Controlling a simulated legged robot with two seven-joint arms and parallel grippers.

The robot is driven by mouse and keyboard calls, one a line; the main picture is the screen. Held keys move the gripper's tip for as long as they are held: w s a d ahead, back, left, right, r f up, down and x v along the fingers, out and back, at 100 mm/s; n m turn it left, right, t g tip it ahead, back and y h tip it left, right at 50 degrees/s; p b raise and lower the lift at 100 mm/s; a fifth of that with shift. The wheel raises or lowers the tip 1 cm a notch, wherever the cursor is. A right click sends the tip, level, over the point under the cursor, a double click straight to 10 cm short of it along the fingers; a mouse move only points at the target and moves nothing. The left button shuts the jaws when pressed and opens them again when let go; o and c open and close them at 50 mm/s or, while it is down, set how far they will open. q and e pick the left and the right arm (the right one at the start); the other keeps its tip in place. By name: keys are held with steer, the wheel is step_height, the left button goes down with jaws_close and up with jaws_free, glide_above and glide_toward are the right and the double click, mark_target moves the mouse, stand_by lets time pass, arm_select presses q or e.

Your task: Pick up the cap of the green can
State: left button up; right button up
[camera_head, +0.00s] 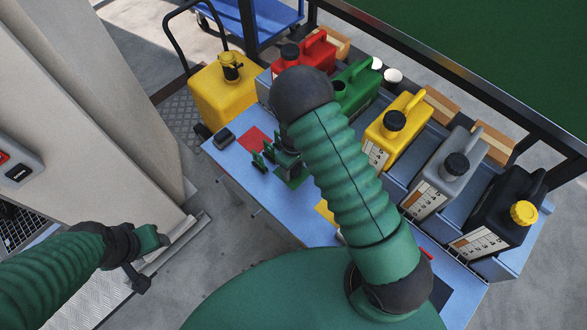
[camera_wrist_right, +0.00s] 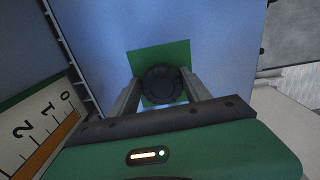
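The green can (camera_head: 357,88) stands in the rack behind the table, partly hidden by my right arm. A round black cap (camera_wrist_right: 165,85) is at a green square (camera_wrist_right: 140,58) on the blue table in the right wrist view. My right gripper (camera_wrist_right: 162,80) points down at it, one grey finger on each side. The fingers meet the cap's edges in the picture, but I cannot tell whether they press on it or whether it is lifted. In the head view my right arm hides the cap. My left gripper (camera_head: 150,245) is at lower left, away from the table; its fingers are unclear.
Red (camera_head: 306,52), yellow (camera_head: 397,128), grey (camera_head: 448,172) and black (camera_head: 503,212) cans stand in the rack (camera_head: 425,225). A yellow container (camera_head: 222,92) is on a trolley at the back. A red square (camera_head: 252,139) and a small black object (camera_head: 224,138) are on the table (camera_head: 235,160). A pale column stands at left.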

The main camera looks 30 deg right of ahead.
steer(key=shift+a+r, duration=0.15)
steer(key=shift+a, duration=0.3)
steer(key=c, duration=0.9)
steer(key=shift+d, duration=0.1)
